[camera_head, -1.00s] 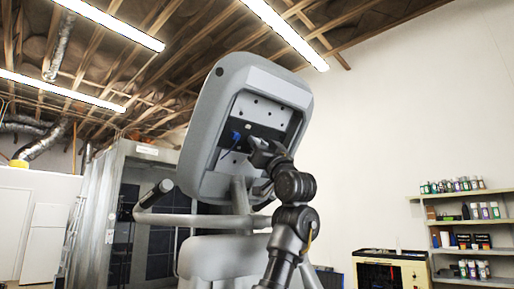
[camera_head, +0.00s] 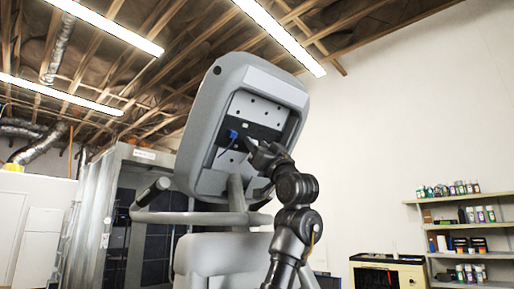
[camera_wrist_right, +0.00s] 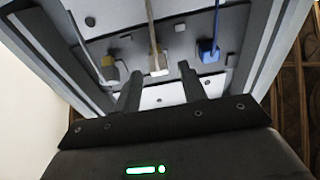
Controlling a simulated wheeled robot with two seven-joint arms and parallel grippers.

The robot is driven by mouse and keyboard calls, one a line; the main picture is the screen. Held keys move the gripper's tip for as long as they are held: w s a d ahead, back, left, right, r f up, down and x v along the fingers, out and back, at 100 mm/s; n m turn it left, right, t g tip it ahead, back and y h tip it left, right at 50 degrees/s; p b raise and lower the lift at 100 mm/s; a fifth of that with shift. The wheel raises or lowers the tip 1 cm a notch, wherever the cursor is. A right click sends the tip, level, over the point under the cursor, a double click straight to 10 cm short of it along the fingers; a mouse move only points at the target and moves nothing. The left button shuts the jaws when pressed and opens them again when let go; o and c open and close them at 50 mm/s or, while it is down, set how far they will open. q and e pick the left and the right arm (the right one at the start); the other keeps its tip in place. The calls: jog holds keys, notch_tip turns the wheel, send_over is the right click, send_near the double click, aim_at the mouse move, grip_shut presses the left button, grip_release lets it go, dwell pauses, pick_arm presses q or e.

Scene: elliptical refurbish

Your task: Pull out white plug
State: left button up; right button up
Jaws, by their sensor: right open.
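The white plug (camera_wrist_right: 159,66) sits in the dark port strip on the back of the grey console (camera_head: 205,140), with a pale cable running up from it. In the right wrist view it lies just beyond the fingertips, roughly between them. My right gripper (camera_wrist_right: 160,78) is open, its two dark fingers apart and pointing at the panel, with nothing held. In the head view my right gripper (camera_head: 251,146) is at the console's recess and hides the white plug. My left gripper is not in view.
A blue plug (camera_wrist_right: 208,51) with a blue cable is right of the white plug in the wrist view. The recess has raised side walls. A shelf with bottles (camera_head: 470,222) stands far right.

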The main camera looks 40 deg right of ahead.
jog(key=b+v, duration=0.6)
jog(key=v, duration=0.3)
jog(key=shift+s+f, duration=0.25)
jog(key=shift+f, duration=0.05)
